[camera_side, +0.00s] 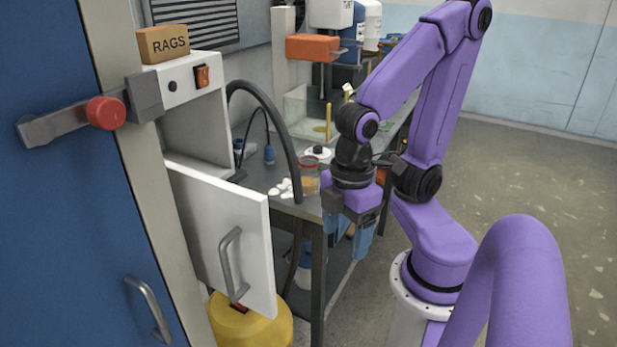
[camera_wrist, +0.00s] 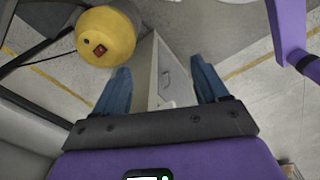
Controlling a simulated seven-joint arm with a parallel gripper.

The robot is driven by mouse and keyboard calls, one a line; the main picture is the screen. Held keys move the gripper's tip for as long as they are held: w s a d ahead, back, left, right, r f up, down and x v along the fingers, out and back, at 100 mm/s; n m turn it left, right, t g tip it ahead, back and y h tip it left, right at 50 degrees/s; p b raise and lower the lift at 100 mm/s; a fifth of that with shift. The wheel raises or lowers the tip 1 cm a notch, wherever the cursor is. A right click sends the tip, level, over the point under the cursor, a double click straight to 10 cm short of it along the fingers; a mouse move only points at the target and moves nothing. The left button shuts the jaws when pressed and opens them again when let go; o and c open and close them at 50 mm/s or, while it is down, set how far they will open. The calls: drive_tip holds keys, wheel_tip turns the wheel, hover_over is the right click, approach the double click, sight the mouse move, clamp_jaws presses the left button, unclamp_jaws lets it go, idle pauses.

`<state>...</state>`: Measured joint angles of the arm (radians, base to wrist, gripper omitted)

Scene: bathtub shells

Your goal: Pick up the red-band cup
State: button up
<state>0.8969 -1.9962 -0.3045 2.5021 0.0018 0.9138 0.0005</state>
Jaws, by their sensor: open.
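A clear cup with a reddish band at its rim and amber contents (camera_side: 311,177) stands on the grey bench near its front corner, in the side view. It looks like the red-band cup. My gripper (camera_side: 347,238) hangs just right of the cup and lower in the picture, pointing down near the bench edge. Its two blue fingers are apart. In the wrist view my gripper (camera_wrist: 162,78) is open with nothing held between the fingers, and the cup does not show there.
White pieces (camera_side: 283,188) lie left of the cup; a white lidded dish (camera_side: 318,152) sits behind it. A dark hose (camera_side: 285,140) arches over the bench's left side. An open white cabinet door (camera_side: 222,235) and a yellow canister (camera_side: 250,325) stand at front left.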

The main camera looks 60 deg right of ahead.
drive_tip(key=o, duration=0.3)
drive_tip(key=n+h, duration=0.5)
drive_tip(key=h, duration=1.3)
approach(303, 168)
drive_tip(key=shift+g, duration=0.4)
drive_tip(key=d, duration=0.5)
drive_tip(key=d+f, duration=0.1)
drive_tip(key=d, duration=0.2)
drive_tip(key=shift+w, duration=0.15)
drive_tip(key=d, duration=0.4)
drive_tip(key=shift+r, duration=0.3)
drive_tip(key=shift+d, duration=0.65)
